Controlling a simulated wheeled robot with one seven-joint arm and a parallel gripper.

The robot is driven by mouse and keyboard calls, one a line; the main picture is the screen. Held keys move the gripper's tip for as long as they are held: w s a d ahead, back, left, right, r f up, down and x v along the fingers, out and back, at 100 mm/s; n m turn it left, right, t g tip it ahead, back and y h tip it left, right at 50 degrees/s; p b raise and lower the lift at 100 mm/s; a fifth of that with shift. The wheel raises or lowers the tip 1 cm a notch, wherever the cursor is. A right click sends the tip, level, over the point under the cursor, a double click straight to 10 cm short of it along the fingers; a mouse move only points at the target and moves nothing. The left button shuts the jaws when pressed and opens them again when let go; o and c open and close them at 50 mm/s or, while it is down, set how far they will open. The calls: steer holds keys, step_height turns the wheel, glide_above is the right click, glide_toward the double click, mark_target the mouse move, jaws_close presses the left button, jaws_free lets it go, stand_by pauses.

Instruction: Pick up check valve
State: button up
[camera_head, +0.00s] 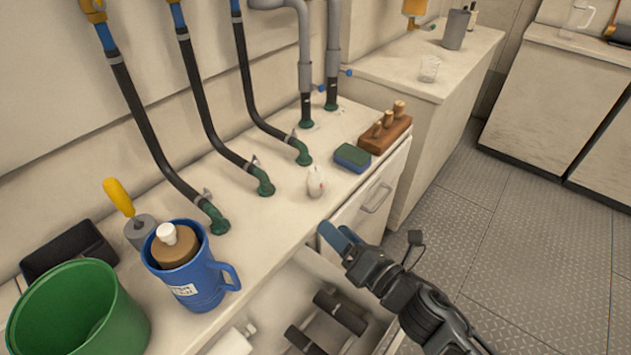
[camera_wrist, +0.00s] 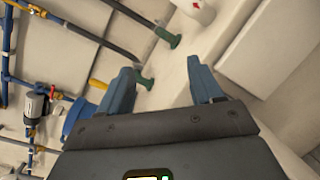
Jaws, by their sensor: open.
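The check valve appears to be the small white rounded body with a red mark (camera_head: 316,182), lying on the counter in the middle of the head view. In the wrist view a white body with a red arrow (camera_wrist: 197,9) shows at the top edge, partly cut off. My gripper (camera_head: 339,236) has blue fingers and is just past the counter's front edge, nearer the camera than the white body and apart from it. In the wrist view my gripper (camera_wrist: 160,76) is open, with nothing between the fingers.
A blue-green sponge (camera_head: 352,157) and a brown block with pegs (camera_head: 385,132) are right of the valve. Black hoses end in green fittings (camera_head: 264,186) behind it. A blue mug (camera_head: 203,286) and green bucket (camera_head: 125,322) stand left. An open drawer (camera_head: 300,285) lies below.

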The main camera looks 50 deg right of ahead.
mark_target(311, 167)
steer(key=w+d+n, duration=0.4)
steer(key=w+d+n+h, duration=0.1)
steer(key=w+d+n, duration=0.3)
steer(key=w+d, duration=0.1)
steer(key=shift+w+d+h, duration=0.15)
steer(key=shift+h, duration=0.15)
steer(key=shift+w+d+r+n, duration=0.1)
steer(key=shift+w+d+n, duration=0.1)
steer(key=shift+w+n, duration=0.1)
steer(key=x, duration=0.7)
steer(key=shift+w+a+f, duration=0.2)
steer(key=shift+w+a, duration=0.1)
steer(key=c, duration=1.1)
jaws_close()
steer(key=shift+r+p, duration=0.15)
steer(key=shift+p, duration=0.2)
